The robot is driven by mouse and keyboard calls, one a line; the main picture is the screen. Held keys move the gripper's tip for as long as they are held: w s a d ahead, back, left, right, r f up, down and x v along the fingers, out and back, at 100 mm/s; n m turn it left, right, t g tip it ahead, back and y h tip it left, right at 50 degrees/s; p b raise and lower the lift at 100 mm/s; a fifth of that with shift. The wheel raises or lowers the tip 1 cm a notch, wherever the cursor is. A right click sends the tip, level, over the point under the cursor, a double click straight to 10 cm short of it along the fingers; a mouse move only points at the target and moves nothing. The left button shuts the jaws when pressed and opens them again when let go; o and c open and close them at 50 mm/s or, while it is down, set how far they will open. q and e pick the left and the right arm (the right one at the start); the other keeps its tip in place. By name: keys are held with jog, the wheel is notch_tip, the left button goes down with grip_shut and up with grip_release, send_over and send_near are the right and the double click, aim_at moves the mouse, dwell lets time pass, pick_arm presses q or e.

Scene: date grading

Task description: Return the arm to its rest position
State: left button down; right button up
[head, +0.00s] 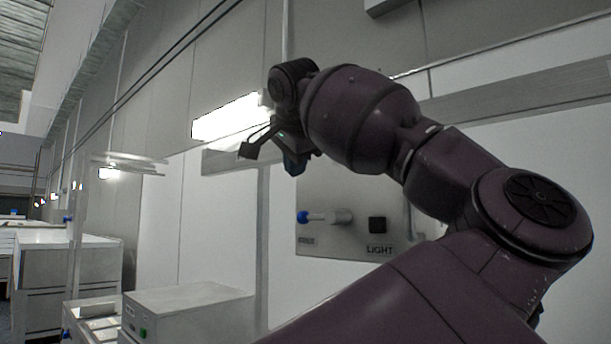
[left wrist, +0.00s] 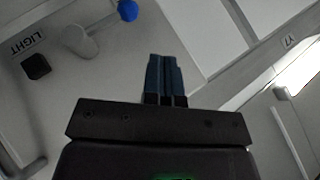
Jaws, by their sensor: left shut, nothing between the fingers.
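My left gripper (head: 294,165) shows in the head view, small and partly hidden at the end of my raised purple arm. It is in front of the wall panel, up and left of a blue-tipped lever's grey body. In the left wrist view, the two dark blue fingers (left wrist: 165,75) are side by side, shut and empty. They point towards the wall and touch nothing that I can see. My right gripper is in neither view.
A grey panel (head: 345,240) carries a blue-knobbed lever (head: 325,216) and a black switch (head: 377,224) marked LIGHT. A lit lamp (head: 228,118) is on the left of the gripper. White cabinets (head: 185,305) stand at the lower left.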

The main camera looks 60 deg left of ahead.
pick_arm(q)
jog(key=shift+s+d+r, duration=0.2)
jog(key=shift+s+r, duration=0.1)
jog(key=shift+r, duration=0.15)
jog(key=shift+s+d+r, duration=0.15)
jog(key=shift+s+r, duration=0.15)
jog(key=shift+r, duration=0.15)
